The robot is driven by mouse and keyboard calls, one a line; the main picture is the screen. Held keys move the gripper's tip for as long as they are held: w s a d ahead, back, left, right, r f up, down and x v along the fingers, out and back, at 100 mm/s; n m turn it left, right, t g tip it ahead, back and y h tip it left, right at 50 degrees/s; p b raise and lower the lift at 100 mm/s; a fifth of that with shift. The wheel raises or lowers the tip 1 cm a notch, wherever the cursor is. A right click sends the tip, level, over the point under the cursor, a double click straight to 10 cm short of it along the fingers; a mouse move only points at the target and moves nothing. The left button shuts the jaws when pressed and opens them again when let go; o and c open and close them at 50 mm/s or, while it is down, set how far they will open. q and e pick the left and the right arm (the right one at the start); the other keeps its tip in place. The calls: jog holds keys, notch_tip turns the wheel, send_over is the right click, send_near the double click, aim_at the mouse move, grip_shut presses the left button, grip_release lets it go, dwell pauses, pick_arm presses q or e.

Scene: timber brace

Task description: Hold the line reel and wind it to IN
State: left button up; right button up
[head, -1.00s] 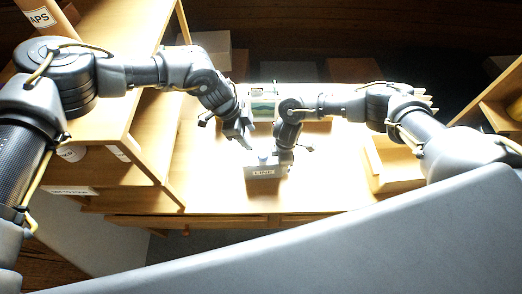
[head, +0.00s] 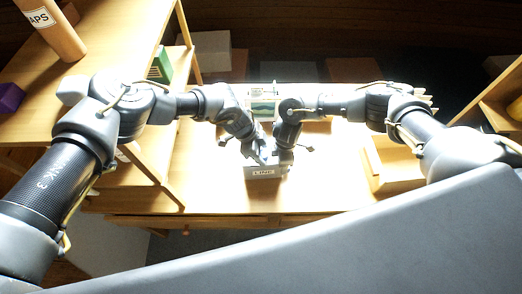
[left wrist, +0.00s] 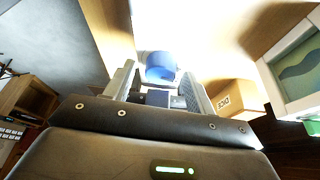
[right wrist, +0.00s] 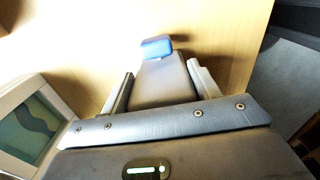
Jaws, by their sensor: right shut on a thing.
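The line reel (head: 263,171) is a small grey body with a white "LINE" label, low in the middle of the head view. My right gripper (head: 285,157) is at its right side. In the right wrist view its fingers are either side of the reel's grey body (right wrist: 162,85), with a blue part (right wrist: 156,48) beyond. My left gripper (head: 259,154) is just above the reel's left side. In the left wrist view its fingers stand apart, with a blue round part (left wrist: 160,68) beyond the tips. Whether they touch it is hidden. I cannot read any IN mark.
Wooden shelving (head: 150,175) stands left and a wooden box (head: 395,165) right. The bench front (head: 215,205) is clear.

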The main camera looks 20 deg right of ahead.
pick_arm(q)
jog(key=c, duration=0.9)
jog(key=shift+w+m+g+y, duration=0.1)
jog(key=shift+m+g+y, duration=0.25)
jog(key=shift+m, duration=1.05)
jog(key=shift+c, duration=0.3)
jog(key=o, duration=1)
jog(key=v, duration=1.2)
jog(key=shift+w+a, duration=0.1)
